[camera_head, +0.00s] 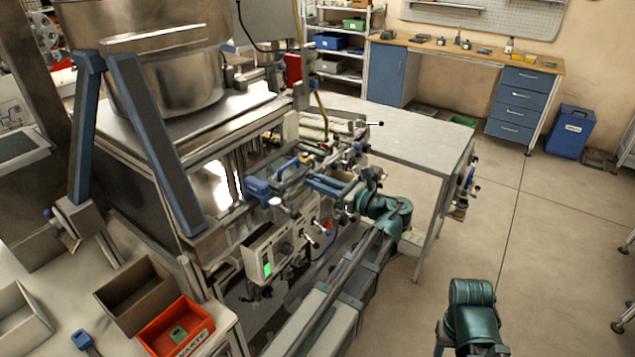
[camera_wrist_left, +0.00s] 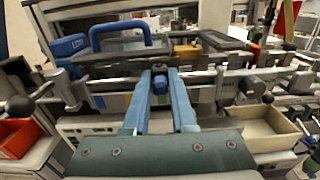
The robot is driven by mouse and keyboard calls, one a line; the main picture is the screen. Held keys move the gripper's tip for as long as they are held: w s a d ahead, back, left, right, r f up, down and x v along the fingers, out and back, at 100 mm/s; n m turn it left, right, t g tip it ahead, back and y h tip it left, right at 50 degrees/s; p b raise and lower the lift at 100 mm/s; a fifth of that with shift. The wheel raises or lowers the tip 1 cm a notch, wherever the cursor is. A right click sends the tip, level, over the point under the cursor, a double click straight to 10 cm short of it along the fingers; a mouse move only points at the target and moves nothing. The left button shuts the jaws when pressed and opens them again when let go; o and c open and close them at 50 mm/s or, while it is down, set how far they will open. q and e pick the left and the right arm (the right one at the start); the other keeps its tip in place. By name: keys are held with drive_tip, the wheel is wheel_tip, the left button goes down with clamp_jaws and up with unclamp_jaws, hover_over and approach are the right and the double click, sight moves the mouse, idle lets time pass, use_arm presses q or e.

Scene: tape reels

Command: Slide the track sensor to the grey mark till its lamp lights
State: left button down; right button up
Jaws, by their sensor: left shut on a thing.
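My left gripper (camera_head: 314,182) reaches the rail assembly on the side of the steel machine; its blue fingers also show in the wrist view (camera_wrist_left: 159,76). A rail (camera_wrist_left: 215,76) runs across the wrist view behind the fingers. I cannot make out the grey mark or a lit sensor lamp. My right gripper is out of view.
A blue handle (camera_wrist_left: 120,36) stands behind the fingers. An open tray (camera_wrist_left: 265,130) is to their right. A red waste bin (camera_head: 178,328) stands at lower left. The floor at right is clear.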

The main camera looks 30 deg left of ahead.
use_arm(q)
drive_tip(key=shift+w, duration=0.15)
idle(0.6)
drive_tip(key=w, duration=0.4)
drive_tip(key=shift+w+d, duration=0.2)
drive_tip(key=shift+w, duration=0.05)
drive_tip(key=c, duration=0.8)
unclamp_jaws()
drive_tip(key=shift+w, duration=0.1)
